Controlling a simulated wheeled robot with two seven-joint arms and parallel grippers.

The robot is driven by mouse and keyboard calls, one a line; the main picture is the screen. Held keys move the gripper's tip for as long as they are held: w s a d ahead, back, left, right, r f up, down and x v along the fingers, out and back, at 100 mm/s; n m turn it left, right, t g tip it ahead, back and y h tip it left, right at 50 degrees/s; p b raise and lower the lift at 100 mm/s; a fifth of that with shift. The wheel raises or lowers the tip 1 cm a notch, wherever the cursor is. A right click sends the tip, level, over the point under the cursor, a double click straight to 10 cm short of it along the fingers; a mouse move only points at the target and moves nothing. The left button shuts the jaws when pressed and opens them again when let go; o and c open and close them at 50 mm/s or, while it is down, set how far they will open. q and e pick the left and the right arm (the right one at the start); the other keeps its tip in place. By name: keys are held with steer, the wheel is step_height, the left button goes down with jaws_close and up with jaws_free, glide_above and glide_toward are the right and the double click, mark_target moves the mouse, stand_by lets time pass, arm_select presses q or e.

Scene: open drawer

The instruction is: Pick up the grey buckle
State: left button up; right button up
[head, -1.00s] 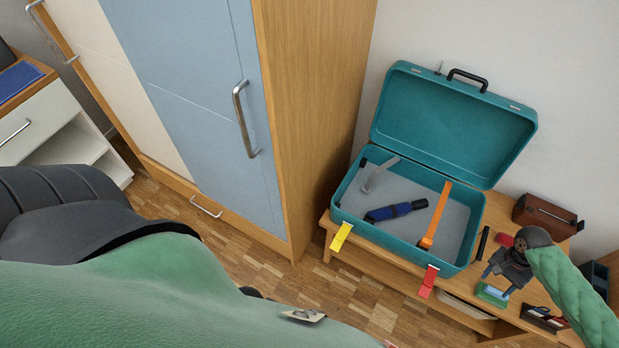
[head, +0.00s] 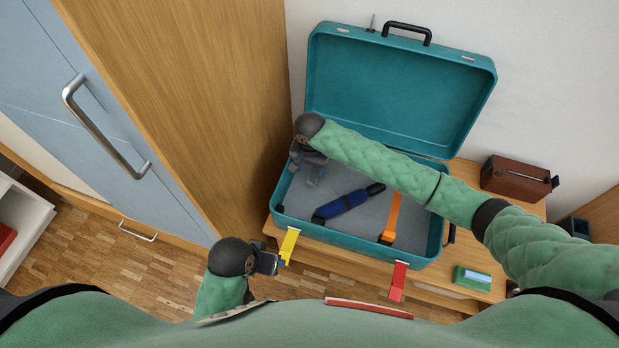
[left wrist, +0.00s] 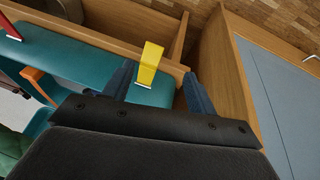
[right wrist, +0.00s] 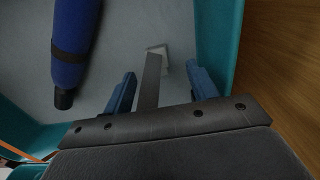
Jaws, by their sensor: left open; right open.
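The grey buckle (right wrist: 152,75) is a flat grey strip with a paler square end, lying on the floor of the open teal suitcase (head: 425,262) near its left wall. My right gripper (right wrist: 161,74) is open above the buckle, which shows between its two blue fingers. In the head view my right gripper (head: 308,172) reaches into the suitcase's left part and hides most of the buckle. My left gripper (head: 279,262) is open outside the suitcase's front left corner. In the left wrist view the yellow tab (left wrist: 150,63) appears between its fingers; contact is not clear.
A blue cylinder-shaped item (head: 344,204) and an orange strip (head: 391,217) lie in the suitcase, right of the buckle. A red tab (head: 398,281) hangs at the front. A wooden wardrobe (head: 215,110) stands close on the left. A brown box (head: 513,179) sits behind right.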

mark_target(312, 181)
steer(key=shift+d+f+p, duration=0.2)
steer(key=shift+f+p, duration=0.05)
steer(key=shift+f, duration=1.45)
steer(key=shift+d+f+p, duration=0.15)
steer(key=shift+f+p, duration=0.1)
steer(key=shift+f, duration=1.45)
steer(key=c, duration=1.1)
